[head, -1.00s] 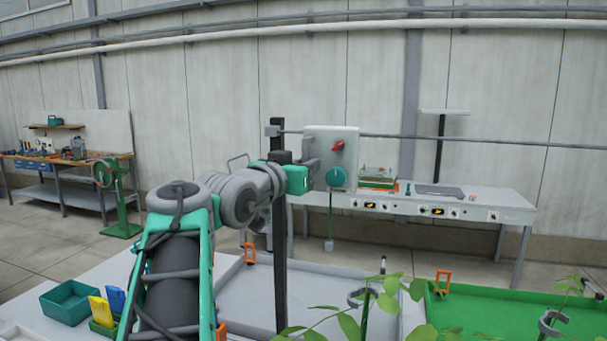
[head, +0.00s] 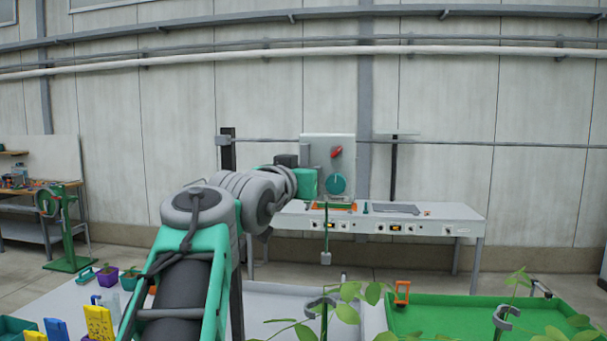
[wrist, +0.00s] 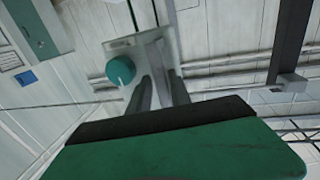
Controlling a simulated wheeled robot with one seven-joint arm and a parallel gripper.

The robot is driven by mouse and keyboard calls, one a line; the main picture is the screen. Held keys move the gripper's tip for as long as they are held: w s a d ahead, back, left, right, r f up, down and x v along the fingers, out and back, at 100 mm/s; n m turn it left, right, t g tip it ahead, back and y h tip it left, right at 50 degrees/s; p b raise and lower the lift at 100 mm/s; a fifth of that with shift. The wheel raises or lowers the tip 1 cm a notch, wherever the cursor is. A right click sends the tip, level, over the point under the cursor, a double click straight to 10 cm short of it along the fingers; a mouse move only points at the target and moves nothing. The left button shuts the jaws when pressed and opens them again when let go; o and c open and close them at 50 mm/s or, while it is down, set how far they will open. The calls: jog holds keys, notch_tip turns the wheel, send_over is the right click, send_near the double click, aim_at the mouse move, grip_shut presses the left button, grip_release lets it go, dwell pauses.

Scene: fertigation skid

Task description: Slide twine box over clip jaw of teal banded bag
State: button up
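Grey open-ended clip jaws (head: 320,303) (head: 503,317) sit on plants in front. I cannot make out a teal banded bag.
A green-lined bed (head: 450,318) lies at right with an orange clamp (head: 402,291) on its edge. A dark post (head: 236,290) rises beside my arm.

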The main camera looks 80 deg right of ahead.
jog(key=shift+o, duration=1)
jog(key=shift+w, duration=0.1)
jog(key=shift+a, duration=0.15)
jog(key=w+a+b, duration=0.1)
jog(key=a+b, duration=0.1)
jog(key=a, duration=0.5)
jog(key=shift+a, duration=0.25)
